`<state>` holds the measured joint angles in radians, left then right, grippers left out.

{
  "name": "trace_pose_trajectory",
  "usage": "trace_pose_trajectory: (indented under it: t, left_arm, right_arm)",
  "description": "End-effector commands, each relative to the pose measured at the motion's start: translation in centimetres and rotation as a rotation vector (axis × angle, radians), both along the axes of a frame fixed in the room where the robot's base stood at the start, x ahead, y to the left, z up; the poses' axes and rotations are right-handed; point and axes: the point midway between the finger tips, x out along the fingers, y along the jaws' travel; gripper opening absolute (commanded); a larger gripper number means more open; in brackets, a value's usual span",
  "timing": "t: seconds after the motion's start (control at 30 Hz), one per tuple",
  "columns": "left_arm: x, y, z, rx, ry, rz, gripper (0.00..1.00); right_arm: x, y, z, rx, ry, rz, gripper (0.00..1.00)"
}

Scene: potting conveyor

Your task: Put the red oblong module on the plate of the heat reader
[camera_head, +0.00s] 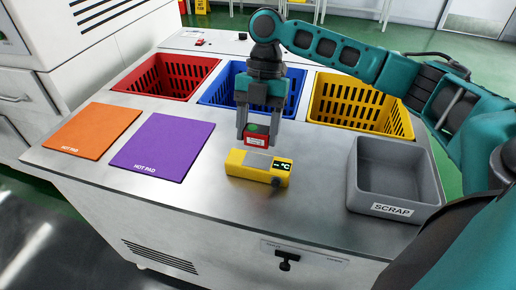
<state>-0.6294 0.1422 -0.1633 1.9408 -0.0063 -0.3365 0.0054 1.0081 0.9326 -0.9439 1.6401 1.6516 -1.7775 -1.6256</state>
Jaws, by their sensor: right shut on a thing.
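The red module (256,141) with a white label and a green spot on top is held by my right gripper (257,132), which is shut on it and points down. The yellow heat reader (240,169) stands on the steel counter just below it, with a pale plate (258,160) on top and a dark display reading "-°C". The module is over the rear part of the reader in the picture; I cannot tell whether it touches the plate. My left gripper is not in view.
Red (140,92), blue (220,104) and yellow (318,119) baskets line the back. An orange hot pad (92,126) and a purple hot pad (165,143) lie at left. A grey scrap bin (363,190) stands right. A small red item (200,42) lies behind the baskets.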

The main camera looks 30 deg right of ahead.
Motion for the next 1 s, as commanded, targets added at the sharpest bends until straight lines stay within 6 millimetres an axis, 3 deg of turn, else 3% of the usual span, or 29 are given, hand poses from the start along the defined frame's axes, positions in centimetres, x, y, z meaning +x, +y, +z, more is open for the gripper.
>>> trace_pose_trajectory:
  t: [0.3, 0.7, 0.73, 1.0]
  left_arm:
    - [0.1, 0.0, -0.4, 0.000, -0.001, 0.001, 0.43]
    - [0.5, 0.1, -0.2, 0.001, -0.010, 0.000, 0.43]
    - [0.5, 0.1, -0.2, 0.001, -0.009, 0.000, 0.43]
    - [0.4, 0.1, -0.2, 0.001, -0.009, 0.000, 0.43]
  right_arm:
    - [-0.1, 0.0, -5.0, -0.001, 0.004, 0.000, 0.27]
    - [0.0, 0.0, -5.7, -0.001, 0.001, 0.001, 0.27]
    - [0.0, 0.0, -5.7, -0.001, 0.001, 0.001, 0.62]
    - [0.0, 0.0, -5.7, -0.001, 0.001, 0.001, 0.85]
